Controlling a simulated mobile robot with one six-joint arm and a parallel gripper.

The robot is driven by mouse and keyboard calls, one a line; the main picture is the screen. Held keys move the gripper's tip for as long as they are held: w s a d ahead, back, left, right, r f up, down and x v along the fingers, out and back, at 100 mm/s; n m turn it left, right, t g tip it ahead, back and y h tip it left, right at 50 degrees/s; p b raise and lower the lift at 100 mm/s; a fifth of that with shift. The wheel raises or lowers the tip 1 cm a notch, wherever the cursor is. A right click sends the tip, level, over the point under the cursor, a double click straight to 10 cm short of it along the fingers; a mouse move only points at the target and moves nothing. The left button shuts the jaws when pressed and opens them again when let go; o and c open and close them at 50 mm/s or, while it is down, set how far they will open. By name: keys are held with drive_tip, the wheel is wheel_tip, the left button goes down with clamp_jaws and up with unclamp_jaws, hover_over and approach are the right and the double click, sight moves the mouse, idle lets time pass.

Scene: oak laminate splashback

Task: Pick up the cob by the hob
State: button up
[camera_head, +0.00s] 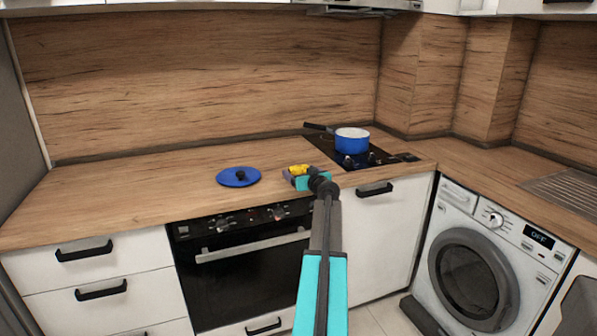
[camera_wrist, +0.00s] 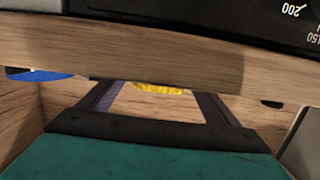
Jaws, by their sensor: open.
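The yellow cob (camera_head: 299,169) lies on the wooden worktop just left of the black hob (camera_head: 350,152). In the wrist view the cob (camera_wrist: 158,88) shows between my two fingers, partly cut off by the worktop's front edge. My gripper (camera_head: 292,177) is at the cob, by the front of the worktop. In the wrist view my gripper (camera_wrist: 158,95) has its fingers apart, with a gap around the cob. I cannot tell whether either finger touches it.
A blue pan (camera_head: 352,141) stands on the hob with its handle to the back left. A blue lid (camera_head: 238,177) lies flat left of the cob. The oven (camera_head: 245,262) is below the worktop edge. The worktop at the far left is clear.

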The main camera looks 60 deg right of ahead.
sight(297, 168)
drive_tip(key=shift+w+d+f, duration=0.1)
drive_tip(key=shift+w+d, duration=0.25)
drive_tip(key=shift+w, duration=0.2)
drive_tip(key=shift+w+d, duration=0.1)
drive_tip(key=shift+p+x, duration=0.6)
drive_tip(key=shift+x, duration=1.85)
drive_tip(key=c, duration=1.2)
drive_tip(key=shift+o, duration=0.2)
drive_tip(key=shift+r, duration=0.25)
